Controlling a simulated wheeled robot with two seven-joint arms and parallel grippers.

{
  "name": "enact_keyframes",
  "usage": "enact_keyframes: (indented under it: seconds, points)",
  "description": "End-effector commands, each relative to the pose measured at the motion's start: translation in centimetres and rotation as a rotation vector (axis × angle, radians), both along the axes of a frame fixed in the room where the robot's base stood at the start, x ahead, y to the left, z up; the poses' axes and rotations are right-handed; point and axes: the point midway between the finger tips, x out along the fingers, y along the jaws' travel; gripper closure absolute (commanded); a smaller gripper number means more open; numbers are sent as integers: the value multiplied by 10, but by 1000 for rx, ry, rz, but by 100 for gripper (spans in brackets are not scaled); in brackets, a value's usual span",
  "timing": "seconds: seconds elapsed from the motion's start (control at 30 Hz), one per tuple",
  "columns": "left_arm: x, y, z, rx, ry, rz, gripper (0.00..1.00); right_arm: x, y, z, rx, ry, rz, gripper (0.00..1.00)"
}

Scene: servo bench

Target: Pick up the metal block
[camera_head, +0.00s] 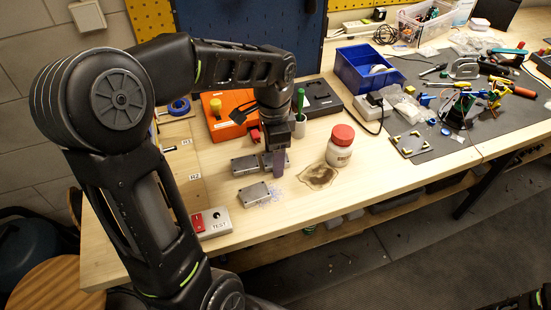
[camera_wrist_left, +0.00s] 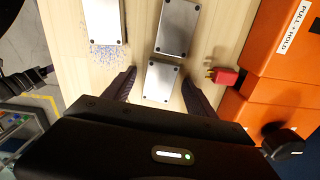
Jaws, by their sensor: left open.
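Three similar grey metal blocks with dark corner screws lie flat on the wooden bench. In the left wrist view one block (camera_wrist_left: 160,82) lies between the fingers of my left gripper (camera_wrist_left: 160,92), with a gap on each side. A second block (camera_wrist_left: 178,27) lies just beyond it, and a third (camera_wrist_left: 102,20) lies to the left beside a speckled patch. In the head view the second block (camera_head: 245,164) and third block (camera_head: 254,195) show left of my left gripper (camera_head: 275,170). The gripper points down, is open, and mostly hides the first block.
An orange box (camera_head: 228,117) with a red plug (camera_wrist_left: 226,76) stands behind the blocks. A TEST box (camera_head: 211,223) sits at the front edge. A blue bin (camera_head: 368,69) stands behind.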

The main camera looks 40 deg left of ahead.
Motion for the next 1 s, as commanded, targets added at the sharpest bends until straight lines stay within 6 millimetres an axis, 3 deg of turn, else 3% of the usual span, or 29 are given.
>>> enact_keyframes:
  seconds: [0.57, 1.0]
  points:
    - [0, 0, 0, 0, 0, 1, 35, 0, 0, 0, 0, 0, 0, 64]
    - [0, 0, 0, 0, 0, 1, 71, 0, 0, 0, 0, 0, 0, 64]
